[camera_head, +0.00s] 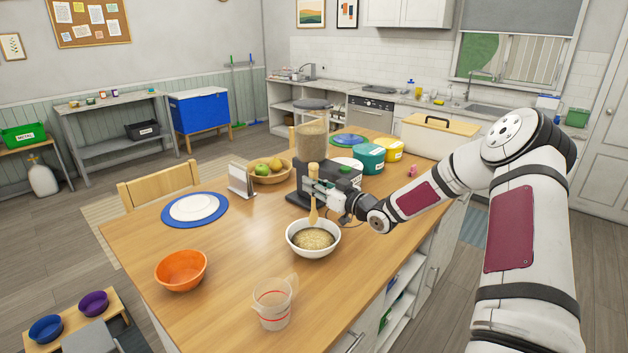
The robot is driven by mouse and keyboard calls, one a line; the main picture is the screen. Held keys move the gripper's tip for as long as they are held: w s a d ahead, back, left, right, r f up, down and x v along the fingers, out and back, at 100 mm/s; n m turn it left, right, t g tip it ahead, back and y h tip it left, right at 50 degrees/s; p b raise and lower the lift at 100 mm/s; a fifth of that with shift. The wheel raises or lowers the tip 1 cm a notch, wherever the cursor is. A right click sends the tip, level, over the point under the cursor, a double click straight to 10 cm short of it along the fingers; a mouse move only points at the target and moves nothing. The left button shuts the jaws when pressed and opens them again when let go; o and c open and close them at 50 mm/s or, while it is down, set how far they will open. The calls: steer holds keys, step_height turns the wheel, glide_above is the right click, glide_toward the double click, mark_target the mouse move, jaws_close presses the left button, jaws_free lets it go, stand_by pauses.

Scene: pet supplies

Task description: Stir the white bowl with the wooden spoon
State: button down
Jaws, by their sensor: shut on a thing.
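The white bowl (296,251) stands upright on the wooden table, with a tan, grainy filling inside. The wooden spoon (312,207) is upright over the bowl, its handle top above my gripper. Its lower end is at the filling, but I cannot tell how deep it reaches. My gripper (316,188) is shut on the spoon's handle, above the bowl's far side. The fingers are small in this view.
An orange bowl (180,271) and a clear measuring cup (272,304) stand on the table (225,248) in front. A dark dispenser (297,190) with a clear hopper stands close behind my gripper. A fruit bowl (270,178) and a blue-rimmed plate (195,208) lie farther left.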

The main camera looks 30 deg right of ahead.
mark_target(314, 210)
steer(key=shift+a+f+b, duration=0.1)
steer(key=shift+f+b, duration=1)
steer(key=shift+f, duration=3.3)
